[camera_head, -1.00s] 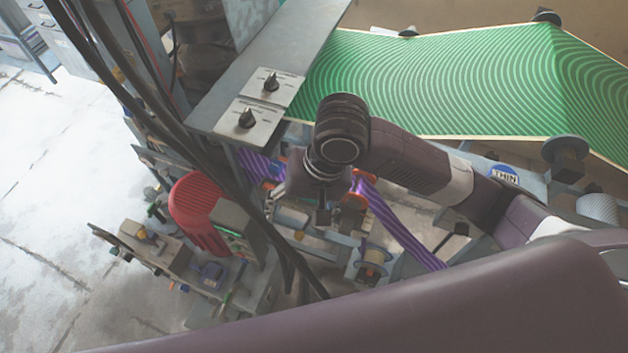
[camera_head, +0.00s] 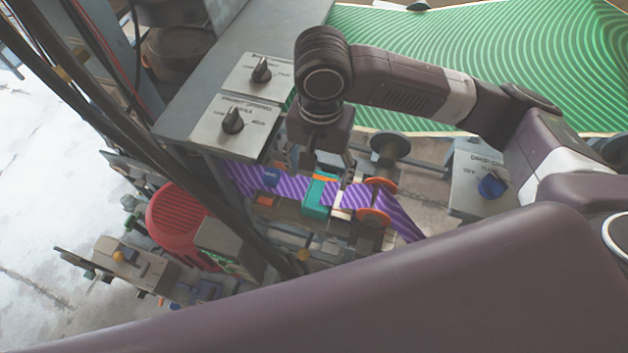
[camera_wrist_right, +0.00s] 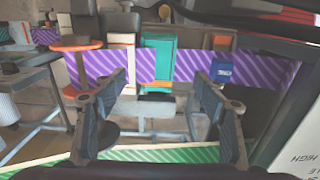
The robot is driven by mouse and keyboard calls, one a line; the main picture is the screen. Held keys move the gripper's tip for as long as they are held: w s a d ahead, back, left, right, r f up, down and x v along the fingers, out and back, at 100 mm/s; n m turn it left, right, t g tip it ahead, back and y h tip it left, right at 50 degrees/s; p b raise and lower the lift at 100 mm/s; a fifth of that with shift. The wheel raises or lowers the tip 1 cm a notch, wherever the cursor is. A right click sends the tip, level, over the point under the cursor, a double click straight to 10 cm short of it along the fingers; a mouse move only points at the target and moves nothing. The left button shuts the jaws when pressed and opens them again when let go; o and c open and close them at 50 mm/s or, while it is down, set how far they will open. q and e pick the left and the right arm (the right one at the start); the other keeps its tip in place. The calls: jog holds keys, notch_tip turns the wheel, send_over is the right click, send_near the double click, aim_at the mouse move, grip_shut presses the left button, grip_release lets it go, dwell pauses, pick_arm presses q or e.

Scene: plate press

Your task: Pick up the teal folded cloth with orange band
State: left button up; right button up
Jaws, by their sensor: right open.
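The teal folded cloth (camera_head: 314,198) lies at the purple striped band in the middle of the head view, below my right gripper. Its orange band (camera_head: 325,178) shows at its upper end. In the right wrist view the teal cloth (camera_wrist_right: 158,56) appears upright between the fingertips, with the orange band at its lower end. My right gripper (camera_head: 322,165) is open and empty, pointing at the cloth; it also shows in the wrist view (camera_wrist_right: 160,82). Whether the fingertips reach beside the cloth, I cannot tell. My left gripper is not in view.
The purple striped band (camera_head: 245,180) runs under the cloth, with a small blue item (camera_head: 271,177) on it and orange-rimmed rollers (camera_head: 374,216) beside it. A grey panel with black knobs (camera_head: 233,120) stands close on the left. Green striped sheet (camera_head: 480,60) lies behind my arm.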

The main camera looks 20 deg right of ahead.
aim_at(321, 191)
jog(key=shift+w+f, duration=0.25)
jog(key=shift+f, duration=0.25)
jog(key=shift+s+f, duration=0.1)
jog(key=shift+f, duration=0.25)
jog(key=shift+s+d+f+p, duration=0.15)
jog(key=shift+s+f+p, duration=0.25)
jog(key=shift+f, duration=0.35)
notch_tip(321, 191, down, 3)
jog(key=shift+d+r, duration=0.1)
jog(key=shift+r, duration=0.05)
jog(key=shift+w+f, duration=0.25)
jog(key=shift+f, duration=0.55)
jog(key=shift+c, duration=0.2)
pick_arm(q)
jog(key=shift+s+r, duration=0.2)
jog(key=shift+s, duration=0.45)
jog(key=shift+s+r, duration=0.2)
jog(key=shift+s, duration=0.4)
pick_arm(e)
jog(key=c, duration=1.2)
